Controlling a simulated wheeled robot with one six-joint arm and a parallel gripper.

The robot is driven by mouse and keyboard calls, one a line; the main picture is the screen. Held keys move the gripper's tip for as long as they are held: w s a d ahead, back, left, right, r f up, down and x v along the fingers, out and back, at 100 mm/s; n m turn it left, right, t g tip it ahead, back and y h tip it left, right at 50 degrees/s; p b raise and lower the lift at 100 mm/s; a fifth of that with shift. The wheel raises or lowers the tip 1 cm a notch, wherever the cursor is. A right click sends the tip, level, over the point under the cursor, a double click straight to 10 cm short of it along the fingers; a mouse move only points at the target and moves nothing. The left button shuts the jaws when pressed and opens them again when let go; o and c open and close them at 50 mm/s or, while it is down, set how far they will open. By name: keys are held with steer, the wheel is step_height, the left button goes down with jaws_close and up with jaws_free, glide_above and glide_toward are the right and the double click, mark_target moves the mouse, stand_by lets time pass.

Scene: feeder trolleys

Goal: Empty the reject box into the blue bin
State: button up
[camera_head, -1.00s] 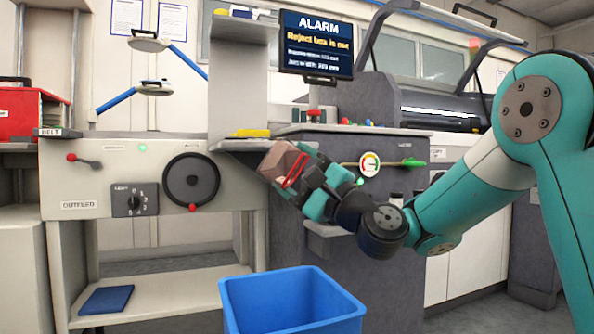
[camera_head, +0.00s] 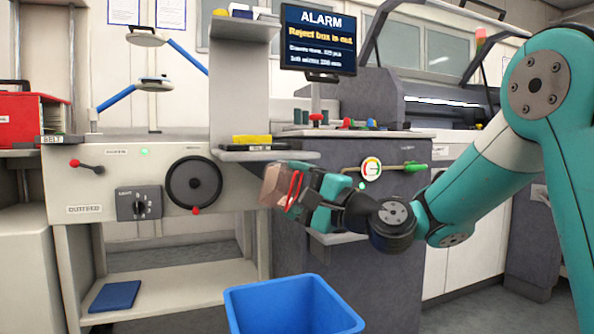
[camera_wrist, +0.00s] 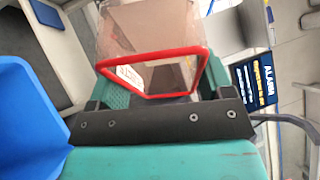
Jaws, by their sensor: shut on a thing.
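The reject box (camera_head: 273,185) is a clear, brownish box with a red rim or handle at the end towards my gripper. My gripper (camera_head: 296,190) is shut on it and holds it in the air, above and behind the blue bin. In the wrist view the reject box (camera_wrist: 150,35) fills the top middle, its red frame close to the jaws; a white label shows through it. Its contents are hard to make out. The blue bin (camera_head: 292,292) stands open below, at the bottom of the head view. It also shows at the left of the wrist view (camera_wrist: 25,125).
The outfeed unit (camera_head: 85,185) with a handwheel stands at left, a blue pad (camera_head: 115,296) on its lower shelf. A small shelf (camera_head: 265,156) with a yellow item is just above the box. A dark cabinet (camera_head: 385,280) stands behind.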

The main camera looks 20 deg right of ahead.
steer(key=shift+w+a+r+n+g+h+p, duration=0.15)
steer(key=shift+r+n+g+h+p, duration=0.55)
steer(key=shift+p, duration=1.9)
steer(key=shift+a+f+g+p, duration=0.1)
steer(key=shift+f+g+p, duration=0.2)
steer(key=shift+p, duration=0.3)
steer(key=shift+f, duration=0.1)
steer(key=shift+f, duration=0.1)
steer(key=p, duration=0.3)
steer(key=shift+a+r+g, duration=0.1)
steer(key=shift+r+g, duration=0.3)
steer(key=g+h+p, duration=0.1)
steer(key=p, duration=0.2)
steer(key=n+g+h+p, duration=0.1)
steer(key=p, duration=0.3)
steer(key=a+g+h+p, duration=0.1)
steer(key=p, duration=0.3)
steer(key=shift+w+n, duration=0.3)
steer(key=shift+n, duration=0.1)
steer(key=shift+h+p, duration=0.4)
steer(key=shift+p, duration=0.55)
steer(key=shift+f, duration=0.25)
